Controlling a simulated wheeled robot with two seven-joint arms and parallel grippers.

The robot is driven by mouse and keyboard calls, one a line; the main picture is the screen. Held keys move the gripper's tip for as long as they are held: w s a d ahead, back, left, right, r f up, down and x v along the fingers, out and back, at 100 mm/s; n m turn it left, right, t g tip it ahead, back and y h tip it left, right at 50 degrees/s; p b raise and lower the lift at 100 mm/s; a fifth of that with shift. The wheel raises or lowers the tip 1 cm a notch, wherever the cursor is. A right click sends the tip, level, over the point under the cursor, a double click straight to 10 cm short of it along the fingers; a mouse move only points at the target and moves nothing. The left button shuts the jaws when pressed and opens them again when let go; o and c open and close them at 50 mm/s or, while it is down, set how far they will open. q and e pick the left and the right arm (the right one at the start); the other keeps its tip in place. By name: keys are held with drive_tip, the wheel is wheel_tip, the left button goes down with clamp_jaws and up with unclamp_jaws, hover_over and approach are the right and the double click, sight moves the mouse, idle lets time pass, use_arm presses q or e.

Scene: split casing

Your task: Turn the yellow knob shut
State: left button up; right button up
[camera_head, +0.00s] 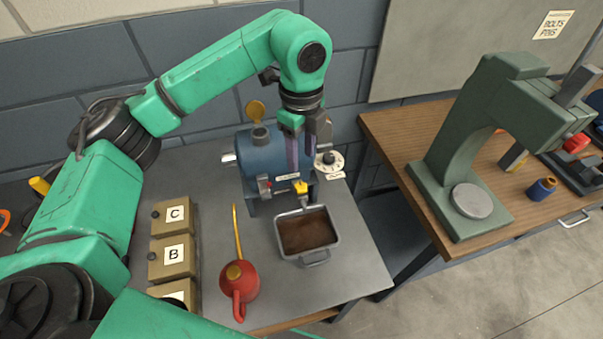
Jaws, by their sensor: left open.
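The yellow knob (300,188) sits low on the front of the blue machine casing (258,160), above the near tray. My left gripper (299,168) reaches down from above, in front of the casing. Its fingers point down and are open, with the tips just above the knob. I cannot tell whether they touch it. The gripper covers part of the casing's front. My right gripper is not in view.
A metal tray (280,243) with dark brown contents stands below the knob. A red oil can (240,281) with a long yellow spout stands left of it. Labelled boxes (172,249) line the left. A green press (447,158) stands on the right bench.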

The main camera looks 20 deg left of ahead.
use_arm(q)
drive_tip(key=p, duration=0.2)
hover_over(301, 186)
drive_tip(key=f, duration=0.2)
drive_tip(key=s+f, duration=0.1)
drive_tip(key=f, duration=0.1)
drive_tip(key=shift+f, duration=0.3)
drive_tip(key=f, duration=0.2)
drive_tip(key=w+f+p, duration=0.1)
drive_tip(key=f, duration=0.2)
drive_tip(key=shift+w+f, duration=0.15)
drive_tip(key=shift+f, duration=0.35)
drive_tip(key=shift+s, duration=0.25)
drive_tip(key=shift+c, duration=0.9)
drive_tip(key=shift+w, duration=0.1)
clamp_jaws()
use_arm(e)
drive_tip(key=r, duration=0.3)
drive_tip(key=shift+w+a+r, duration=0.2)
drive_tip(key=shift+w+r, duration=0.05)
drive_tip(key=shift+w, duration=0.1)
